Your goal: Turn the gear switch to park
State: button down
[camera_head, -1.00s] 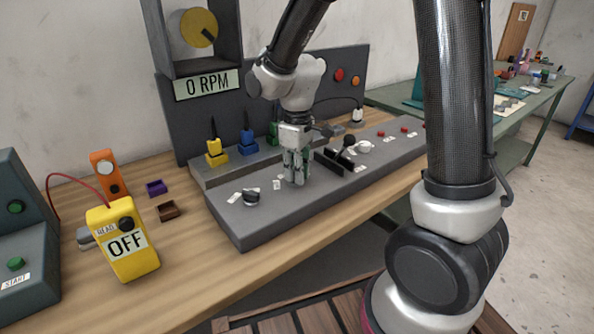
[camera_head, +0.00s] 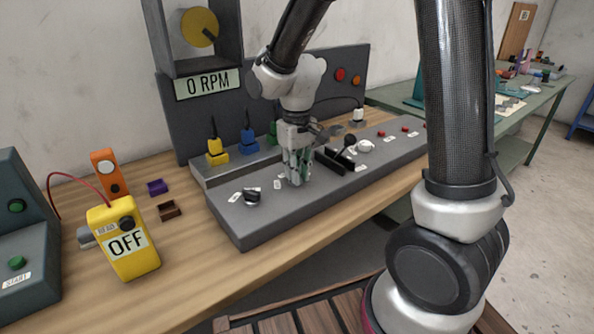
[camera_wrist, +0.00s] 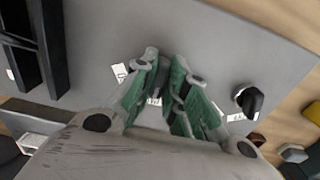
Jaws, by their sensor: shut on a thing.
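My gripper (camera_head: 296,182) points down at the grey control panel (camera_head: 265,226), to the right of a black knob (camera_head: 252,196). In the wrist view its green-padded fingers (camera_wrist: 172,72) are close together, shut on a small dark part that I take to be the gear switch. The fingers hide most of this part, so I cannot read its setting. Small white labels (camera_wrist: 120,71) lie around the fingertips, too small to read. The black knob (camera_wrist: 248,100) also shows at the right in the wrist view, apart from my gripper.
Black levers (camera_head: 332,160) stand close to the right of my gripper. A white knob (camera_head: 365,146) and red buttons are farther right. The yellow meter reading OFF (camera_head: 128,262) stands on the wooden table at left. The display (camera_head: 208,83) reads 0 RPM.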

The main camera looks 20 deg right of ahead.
jog(key=c, duration=1.4)
grip_release()
jog(key=shift+c, duration=0.2)
notch_tip(320, 180, up, 12)
jog(key=s+d+r+m+t, duration=0.1)
jog(key=s+d+r+t, duration=0.1)
jog(key=s+d, duration=0.5)
jog(key=s+d+r+m+t, duration=0.2)
jog(key=s+d, duration=0.5)
jog(key=s, duration=0.4)
jog(key=shift+s+d+r+m, duration=0.25)
jog(key=shift+d+r+m, duration=0.05)
jog(key=shift+r, duration=0.15)
